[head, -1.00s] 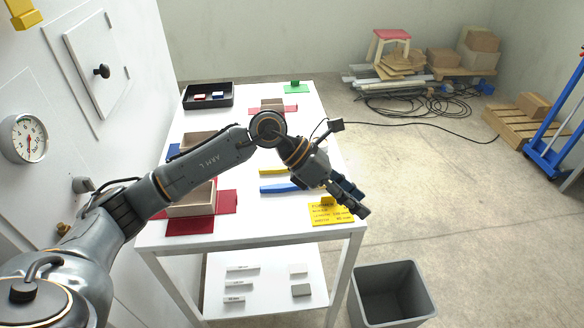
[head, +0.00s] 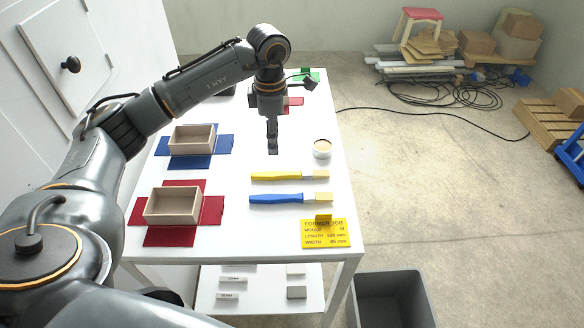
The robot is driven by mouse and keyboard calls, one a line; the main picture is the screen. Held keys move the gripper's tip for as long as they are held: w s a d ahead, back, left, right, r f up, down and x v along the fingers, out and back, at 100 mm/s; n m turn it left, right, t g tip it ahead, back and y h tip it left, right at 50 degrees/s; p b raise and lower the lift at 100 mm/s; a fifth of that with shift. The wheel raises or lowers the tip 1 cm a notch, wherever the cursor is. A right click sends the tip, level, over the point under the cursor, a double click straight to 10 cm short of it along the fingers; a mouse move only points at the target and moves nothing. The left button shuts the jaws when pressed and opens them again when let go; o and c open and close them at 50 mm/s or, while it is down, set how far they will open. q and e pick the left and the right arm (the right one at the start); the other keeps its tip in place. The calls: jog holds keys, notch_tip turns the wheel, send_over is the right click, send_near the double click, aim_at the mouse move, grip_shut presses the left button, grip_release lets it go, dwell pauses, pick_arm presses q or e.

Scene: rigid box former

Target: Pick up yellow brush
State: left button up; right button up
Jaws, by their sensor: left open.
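The yellow brush (head: 278,176) lies flat on the white table, handle to the left and pale bristle end to the right. A blue brush (head: 277,199) lies parallel to it, a little nearer to me. My left gripper (head: 273,150) points down over the table, just beyond the yellow brush handle and apart from it. It is open and holds nothing; the gap between its fingers is hard to see from this side. My right gripper is not in view.
A white pot (head: 322,149) stands right of my left gripper. A yellow job card (head: 324,233) lies at the near right corner. Wooden boxes sit on blue (head: 203,159) and red (head: 157,236) sheets at the left. A grey bin (head: 392,285) stands on the floor.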

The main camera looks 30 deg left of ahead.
pick_arm(q)
jog(key=p, duration=0.1)
send_over(276, 174)
jog(key=f, duration=0.4)
jog(key=shift+s+a+f, duration=0.15)
jog(key=shift+a+f, duration=0.1)
jog(key=shift+f, duration=0.05)
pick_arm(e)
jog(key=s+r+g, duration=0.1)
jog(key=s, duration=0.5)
pick_arm(q)
jog(key=f+p, duration=0.2)
jog(key=f, duration=0.1)
jog(key=shift+d, duration=0.2)
notch_tip(276, 174, down, 3)
jog(key=shift+r+p, duration=0.2)
jog(key=shift+p, duration=0.35)
jog(key=shift+f, duration=0.35)
jog(key=shift+w+f, duration=0.2)
grip_shut()
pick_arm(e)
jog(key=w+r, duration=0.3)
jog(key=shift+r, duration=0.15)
